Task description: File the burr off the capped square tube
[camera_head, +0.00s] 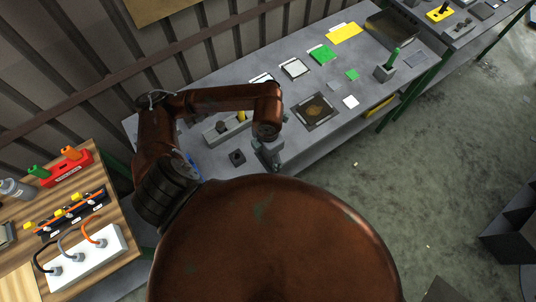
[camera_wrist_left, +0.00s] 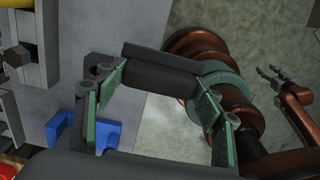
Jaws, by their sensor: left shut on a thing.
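My left gripper (camera_head: 268,158) is over the near edge of the grey bench in the head view. In the left wrist view, my left gripper (camera_wrist_left: 160,88) is shut on a dark bar-shaped tool (camera_wrist_left: 155,74) with a rounded part, perhaps the file; it lies crosswise between the green fingers. A small dark block (camera_head: 237,157) with a hole stands on the bench to the left of this gripper. I cannot pick out the capped square tube or its burr for certain. My right gripper (camera_wrist_left: 272,74) shows small in the left wrist view, fingers apart and empty.
A grey fixture (camera_head: 217,133) with a yellow part is behind the dark block. A blue piece (camera_wrist_left: 88,134) is beside the left finger. The grey bench (camera_head: 345,128) holds several flat plates. A wooden table (camera_head: 105,207) with cables and a red holder stands at left.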

